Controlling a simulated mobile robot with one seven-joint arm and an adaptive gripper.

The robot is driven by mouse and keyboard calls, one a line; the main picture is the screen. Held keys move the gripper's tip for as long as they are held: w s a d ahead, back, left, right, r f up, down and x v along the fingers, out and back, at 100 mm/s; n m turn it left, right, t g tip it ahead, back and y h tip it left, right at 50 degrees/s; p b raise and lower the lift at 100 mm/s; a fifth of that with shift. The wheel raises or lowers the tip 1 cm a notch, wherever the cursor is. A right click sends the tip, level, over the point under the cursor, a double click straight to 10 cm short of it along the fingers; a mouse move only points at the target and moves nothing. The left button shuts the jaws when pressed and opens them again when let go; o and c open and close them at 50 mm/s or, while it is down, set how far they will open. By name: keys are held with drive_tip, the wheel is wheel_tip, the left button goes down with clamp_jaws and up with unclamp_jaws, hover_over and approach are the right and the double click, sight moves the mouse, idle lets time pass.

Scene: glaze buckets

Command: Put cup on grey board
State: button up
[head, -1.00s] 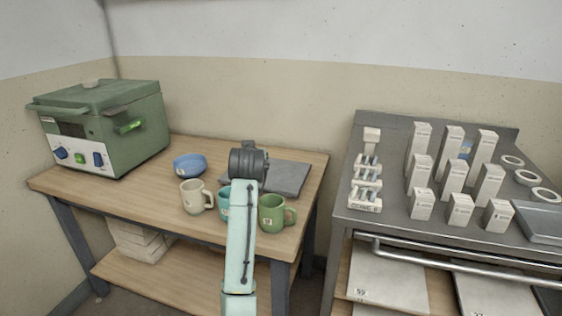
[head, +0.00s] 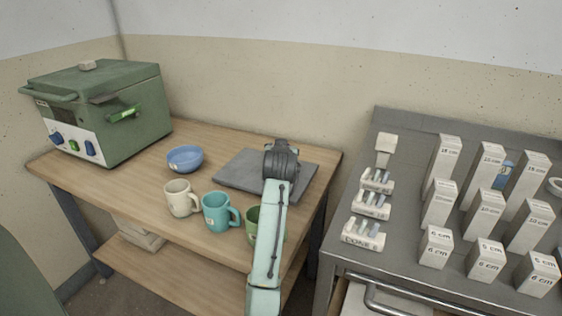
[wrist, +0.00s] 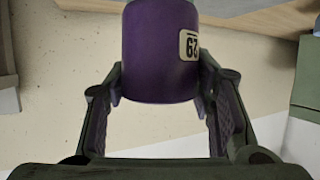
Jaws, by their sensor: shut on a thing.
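A purple cup (wrist: 158,55) with a white number label is held between the two fingers of my gripper (wrist: 160,92) in the wrist view. In the head view my arm hides the cup and the fingers; my dark wrist (head: 282,158) shows in front of the right part of the grey board. The grey board (head: 238,170) lies flat at the back right of the wooden table, and its visible surface is bare. A cream mug (head: 180,198), a teal mug (head: 216,212) and a green mug (head: 252,222) stand in front of it. My arm partly covers the green mug.
A blue bowl (head: 185,158) stands left of the board. A green kiln-like box (head: 125,110) fills the table's left end. On the right, a grey metal bench (head: 400,255) carries several white labelled blocks (head: 490,212) and a rack (head: 370,205).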

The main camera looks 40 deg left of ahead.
drive_tip(key=shift+f+p, duration=0.45)
drive_tip(key=shift+f, duration=1.65)
drive_tip(key=o, duration=1.3)
drive_tip(key=shift+f, duration=0.15)
